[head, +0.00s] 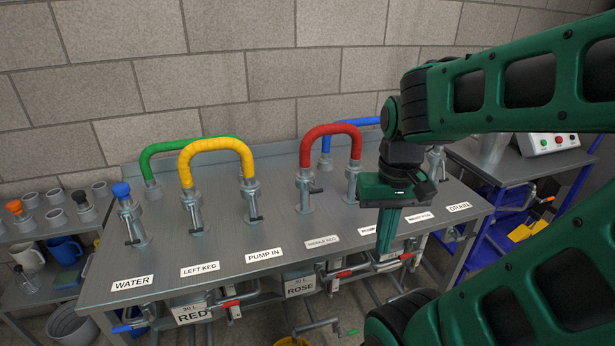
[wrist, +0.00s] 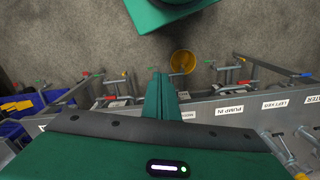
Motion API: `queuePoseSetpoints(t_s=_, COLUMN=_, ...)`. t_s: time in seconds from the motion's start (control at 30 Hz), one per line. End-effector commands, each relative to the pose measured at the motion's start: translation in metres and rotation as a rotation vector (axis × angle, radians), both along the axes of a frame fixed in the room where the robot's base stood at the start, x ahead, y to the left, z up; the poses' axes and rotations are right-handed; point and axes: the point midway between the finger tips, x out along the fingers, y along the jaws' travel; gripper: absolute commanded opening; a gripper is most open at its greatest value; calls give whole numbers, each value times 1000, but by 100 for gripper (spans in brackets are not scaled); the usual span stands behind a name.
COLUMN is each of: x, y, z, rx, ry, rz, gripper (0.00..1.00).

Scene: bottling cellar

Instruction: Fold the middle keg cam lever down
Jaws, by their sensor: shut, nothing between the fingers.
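The middle keg post (head: 305,198) stands on the steel bench behind the "MIDDLE KEG" label (head: 322,242), with one end of the red hose (head: 330,130) on it. Its small dark cam lever (head: 316,190) appears to stick out sideways to the right in the head view; its exact angle is hard to tell. My gripper (head: 384,250) points down, shut and empty, near the bench's front edge, to the right of and nearer than that lever. In the wrist view my shut green fingers (wrist: 160,78) show over the bench edge and floor. The middle lever is not clear there.
Neighbouring posts carry a yellow hose (head: 216,145), a green hose (head: 180,147) and a blue hose (head: 358,124). The bench (head: 220,290) has pipes and valves under its front edge. A blue cart (head: 500,205) stands right. A yellow bucket (wrist: 183,62) is on the floor.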

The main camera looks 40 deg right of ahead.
Motion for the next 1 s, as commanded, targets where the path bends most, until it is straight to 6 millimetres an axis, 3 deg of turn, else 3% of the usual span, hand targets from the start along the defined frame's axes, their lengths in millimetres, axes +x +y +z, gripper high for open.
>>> queuePoseSetpoints(t_s=0.27, x=-8, y=0, z=6, rx=0, ry=-12, rz=3, gripper=0)
queuePoseSetpoints(t_s=0.37, x=4, y=-4, z=17, rx=-5, ry=-14, rz=11, gripper=0)
queuePoseSetpoints(t_s=0.47, x=37, y=-13, z=37, rx=-12, ry=-10, rz=32, gripper=0)
queuePoseSetpoints(t_s=0.6, x=103, y=-24, z=72, rx=-18, ry=-5, rz=89, gripper=0)
queuePoseSetpoints(t_s=0.8, x=198, y=-30, z=108, rx=-14, ry=1, rz=184, gripper=0)
queuePoseSetpoints(t_s=1.0, x=257, y=-31, z=124, rx=-3, ry=2, rz=252, gripper=0)
